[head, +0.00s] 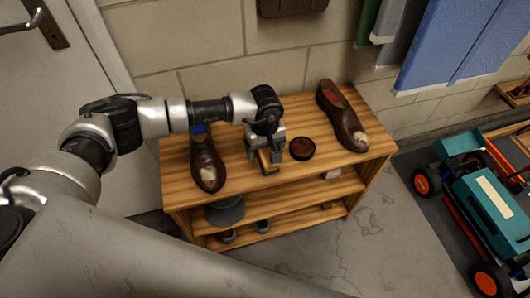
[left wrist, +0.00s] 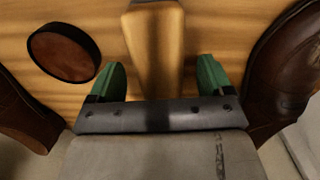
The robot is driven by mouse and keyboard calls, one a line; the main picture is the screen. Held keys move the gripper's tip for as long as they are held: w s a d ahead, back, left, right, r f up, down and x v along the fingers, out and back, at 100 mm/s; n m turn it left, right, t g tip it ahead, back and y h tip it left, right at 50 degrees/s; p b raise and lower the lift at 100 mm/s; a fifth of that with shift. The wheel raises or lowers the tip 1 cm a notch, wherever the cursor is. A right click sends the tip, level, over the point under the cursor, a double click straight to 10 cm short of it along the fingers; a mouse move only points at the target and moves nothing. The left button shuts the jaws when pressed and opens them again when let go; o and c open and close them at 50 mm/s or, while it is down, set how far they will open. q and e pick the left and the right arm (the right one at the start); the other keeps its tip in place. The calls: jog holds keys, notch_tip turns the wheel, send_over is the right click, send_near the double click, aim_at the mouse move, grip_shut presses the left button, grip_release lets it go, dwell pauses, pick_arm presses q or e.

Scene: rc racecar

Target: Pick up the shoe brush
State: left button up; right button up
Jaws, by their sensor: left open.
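The shoe brush (head: 267,164) has a tan wooden body and lies on the top of the wooden shelf, between the two brown shoes. My left gripper (head: 272,153) is over it from above and hides part of it in the head view. In the left wrist view the brush (left wrist: 154,40) runs down the middle, between the green fingertips of my left gripper (left wrist: 162,78). The fingers are open, with a gap on each side of the brush. The brush's lower end is hidden behind the gripper's body. My right gripper is not in view.
A round dark tin (head: 302,148) sits just right of the brush. One brown shoe (head: 206,163) stands to the left, another (head: 341,116) to the right. The shelf (head: 235,188) stands against a block wall. A teal racecar (head: 490,205) is at far right.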

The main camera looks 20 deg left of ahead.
pick_arm(q)
jog(key=shift+f, duration=1.35)
jog(key=c, duration=1)
jog(key=shift+c, duration=0.2)
jog(key=shift+r, duration=0.15)
